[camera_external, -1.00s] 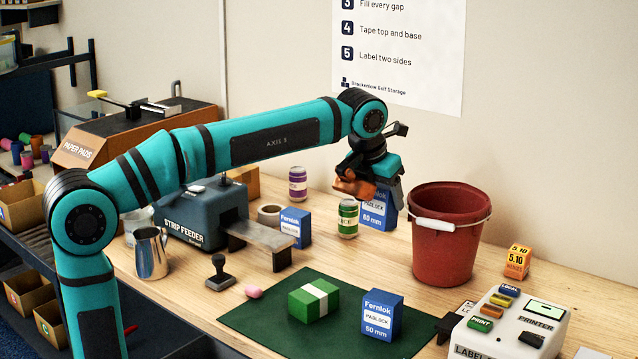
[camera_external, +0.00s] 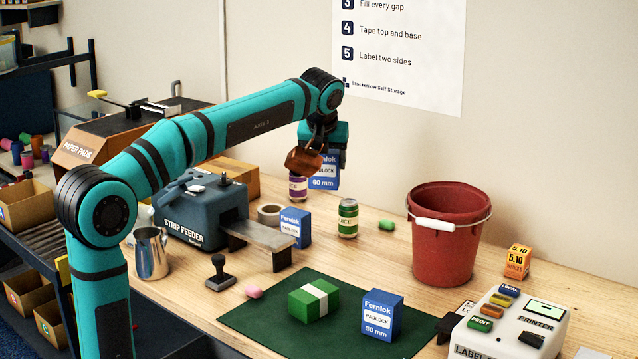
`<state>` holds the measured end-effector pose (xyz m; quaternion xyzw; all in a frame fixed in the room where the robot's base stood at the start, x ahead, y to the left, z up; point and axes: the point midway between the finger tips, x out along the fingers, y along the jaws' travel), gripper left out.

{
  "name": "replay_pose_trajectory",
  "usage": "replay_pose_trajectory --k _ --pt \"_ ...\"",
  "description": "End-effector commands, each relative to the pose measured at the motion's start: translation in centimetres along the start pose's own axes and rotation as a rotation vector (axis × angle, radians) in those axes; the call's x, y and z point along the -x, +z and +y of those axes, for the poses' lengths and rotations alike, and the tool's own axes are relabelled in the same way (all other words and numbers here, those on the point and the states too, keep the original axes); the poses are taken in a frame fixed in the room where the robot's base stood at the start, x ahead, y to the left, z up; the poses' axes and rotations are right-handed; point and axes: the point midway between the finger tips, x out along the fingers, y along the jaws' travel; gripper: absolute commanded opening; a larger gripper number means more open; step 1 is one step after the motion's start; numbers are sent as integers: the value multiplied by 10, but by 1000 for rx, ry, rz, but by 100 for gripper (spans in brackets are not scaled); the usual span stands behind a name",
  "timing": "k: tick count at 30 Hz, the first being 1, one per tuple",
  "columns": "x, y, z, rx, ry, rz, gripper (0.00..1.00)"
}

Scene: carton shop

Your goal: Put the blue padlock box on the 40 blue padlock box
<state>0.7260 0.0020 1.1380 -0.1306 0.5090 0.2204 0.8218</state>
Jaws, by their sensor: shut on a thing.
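My gripper (camera_external: 318,152) is shut on a blue padlock box (camera_external: 325,175) marked 60 mm, holding it upright in the air. An orange-brown gripper part covers some of its label. A smaller blue Fernlok padlock box (camera_external: 291,226) stands upright on the bench, below and left of the held box; its size marking cannot be read, and its lower left is partly behind the strip feeder's plate. A third blue padlock box (camera_external: 382,315), marked 50 mm, stands on the green mat (camera_external: 260,322).
A purple can (camera_external: 298,188) stands close to the held box in the picture. A green can (camera_external: 348,218), tape roll (camera_external: 269,214) and strip feeder (camera_external: 203,213) surround the smaller box. A red bucket (camera_external: 448,250) stands right. A green-and-white block (camera_external: 313,300) lies on the mat.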

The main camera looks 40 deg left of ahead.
Motion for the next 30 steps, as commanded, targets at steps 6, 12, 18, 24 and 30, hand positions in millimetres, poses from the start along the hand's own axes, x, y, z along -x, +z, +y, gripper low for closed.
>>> replay_pose_trajectory --k 6,12,18,24,30 --pt "-15 37 58 164 79 -31 33" --pt "-22 50 82 233 113 -45 33" --pt "-44 40 85 242 118 -47 33" --pt "-68 28 84 241 117 -48 33" --pt "-79 22 84 241 117 -47 33"
